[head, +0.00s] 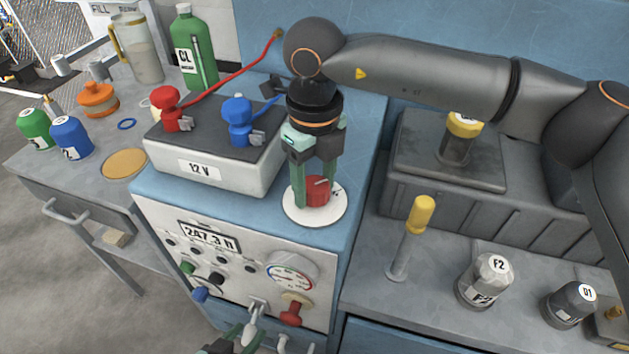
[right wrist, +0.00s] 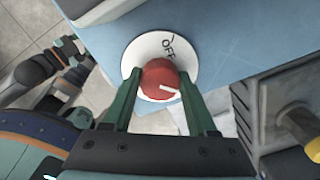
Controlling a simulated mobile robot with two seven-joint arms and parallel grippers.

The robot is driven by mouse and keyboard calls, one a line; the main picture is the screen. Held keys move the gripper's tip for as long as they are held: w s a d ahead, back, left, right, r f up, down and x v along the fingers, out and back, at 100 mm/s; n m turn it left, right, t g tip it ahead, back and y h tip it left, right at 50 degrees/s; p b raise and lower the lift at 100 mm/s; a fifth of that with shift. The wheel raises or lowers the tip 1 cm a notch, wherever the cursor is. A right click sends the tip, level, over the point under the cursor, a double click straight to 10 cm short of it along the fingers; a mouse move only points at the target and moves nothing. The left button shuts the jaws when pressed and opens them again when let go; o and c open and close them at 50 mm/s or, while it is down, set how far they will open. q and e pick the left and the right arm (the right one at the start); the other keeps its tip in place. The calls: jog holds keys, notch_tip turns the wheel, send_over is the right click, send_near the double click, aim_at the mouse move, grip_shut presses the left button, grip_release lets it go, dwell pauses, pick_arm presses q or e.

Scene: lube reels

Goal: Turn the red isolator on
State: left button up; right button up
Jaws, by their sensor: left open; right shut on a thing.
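The red isolator (head: 317,191) is a red knob on a round white plate (head: 330,212) on top of the blue cabinet. My right gripper (head: 315,198) reaches down from above, its green fingers shut on the knob's sides. In the right wrist view the knob (right wrist: 160,79) sits between the fingertips (right wrist: 160,88). The word OFF shows on the plate, and the knob's white mark points to the lower right, away from OFF. The rest of the plate's lettering is hidden. My left gripper (head: 243,336) is open at the bottom edge, low before the cabinet front.
A 12 V battery (head: 210,178) with red and blue clamps stands left of the isolator. The cabinet front has a gauge (head: 291,270), a red-handled valve (head: 293,309) and several knobs. A yellow-topped lever (head: 412,238) and grey canisters stand on the right.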

aim_at(314, 184)
jog(key=o, duration=1.4)
jog(key=shift+c, duration=0.2)
notch_tip(314, 184, up, 13)
jog(key=p, duration=0.1)
jog(key=shift+f, duration=0.2)
jog(key=shift+f, duration=0.1)
